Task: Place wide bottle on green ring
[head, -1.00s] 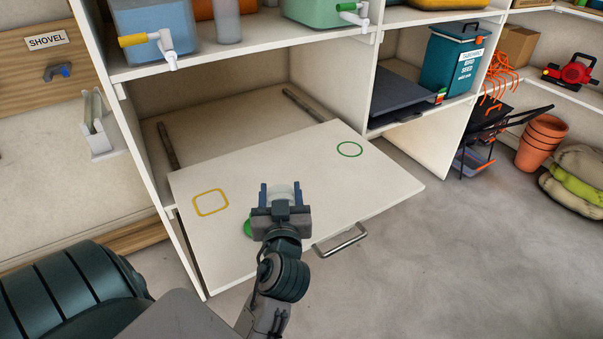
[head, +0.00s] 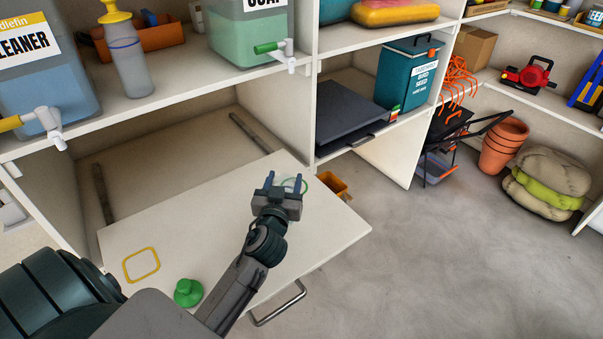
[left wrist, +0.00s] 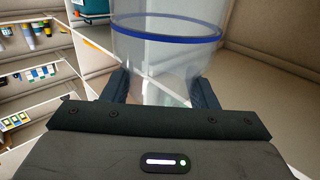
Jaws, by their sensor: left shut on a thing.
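My left gripper (head: 284,180) is shut on the wide bottle (left wrist: 165,60), which is clear with a blue band in the left wrist view. In the head view the bottle is mostly hidden by the gripper. The gripper is over the far right part of the pulled-out white board, in front of the green ring (head: 305,185), which is partly covered. I cannot tell whether the bottle touches the board. My right gripper is not in view.
The white board (head: 200,220) also bears a yellow square outline (head: 141,265) and a green knobbed piece (head: 188,293) near its front. A shelf above holds jugs and a yellow-capped bottle (head: 125,55). An orange bin (head: 333,187) is behind the board's right edge.

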